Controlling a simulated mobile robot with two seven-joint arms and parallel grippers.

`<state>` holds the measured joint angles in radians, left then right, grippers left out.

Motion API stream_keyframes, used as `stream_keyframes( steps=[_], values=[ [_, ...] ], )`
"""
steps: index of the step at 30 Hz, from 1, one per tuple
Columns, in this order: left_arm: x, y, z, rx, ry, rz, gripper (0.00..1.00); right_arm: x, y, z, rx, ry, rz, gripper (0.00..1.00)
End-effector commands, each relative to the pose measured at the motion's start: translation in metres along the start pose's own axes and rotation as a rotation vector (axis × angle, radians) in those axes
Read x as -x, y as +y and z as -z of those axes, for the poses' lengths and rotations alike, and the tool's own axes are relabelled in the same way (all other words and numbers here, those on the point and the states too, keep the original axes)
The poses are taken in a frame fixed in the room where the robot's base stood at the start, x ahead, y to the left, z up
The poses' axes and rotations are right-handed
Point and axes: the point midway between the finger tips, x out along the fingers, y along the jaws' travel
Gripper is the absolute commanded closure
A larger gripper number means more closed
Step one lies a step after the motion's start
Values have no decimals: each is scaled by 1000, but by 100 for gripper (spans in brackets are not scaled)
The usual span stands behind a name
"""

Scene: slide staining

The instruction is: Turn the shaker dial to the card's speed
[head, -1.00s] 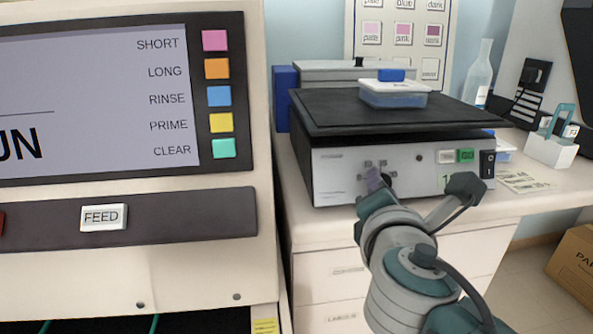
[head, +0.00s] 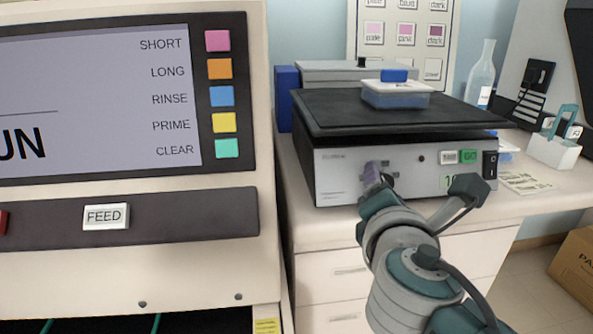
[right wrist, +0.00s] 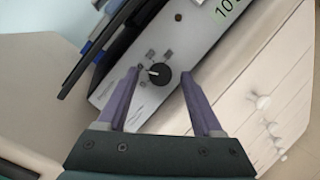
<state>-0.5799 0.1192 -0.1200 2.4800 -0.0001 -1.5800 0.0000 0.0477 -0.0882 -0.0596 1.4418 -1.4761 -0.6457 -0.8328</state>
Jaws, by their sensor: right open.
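The shaker (head: 334,170) stands on the bench in the head view, with a black platform on top. Its dial (right wrist: 158,74) is a round black knob in the right wrist view, its white pointer toward the picture's left, with small grey squares around it. My right gripper (right wrist: 159,74) is open, its purple fingertips on either side of the dial in that view; I cannot tell whether they touch it. In the head view the gripper (head: 372,173) hides the dial. A cream card (head: 526,182) has print too small to read.
Green GO button (head: 469,156) and black switch (head: 490,165) are on the panel's right. A large machine with FEED button (head: 106,216) fills the left. A bottle (head: 482,75) stands behind.

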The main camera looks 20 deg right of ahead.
Motion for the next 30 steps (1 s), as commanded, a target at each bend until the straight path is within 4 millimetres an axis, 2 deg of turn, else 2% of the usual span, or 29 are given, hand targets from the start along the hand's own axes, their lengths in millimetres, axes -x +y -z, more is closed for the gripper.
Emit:
stream_keyframes(
  steps=[4,12,15,20,30],
  values=[
    [3,-1,1,-4,-1,3,50,18,0,0,-1,2,1,32],
    [5,-2,1,-5,-1,4,50,72,-1,0,-1,2,2,32],
    [4,-2,1,-5,-1,4,50,87,-1,1,1,2,1,32],
    [4,-1,1,-5,-1,4,50,97,0,0,-1,0,1,32],
    [4,0,1,2,0,-1,50,98,0,0,-1,0,0,32]
  ],
)
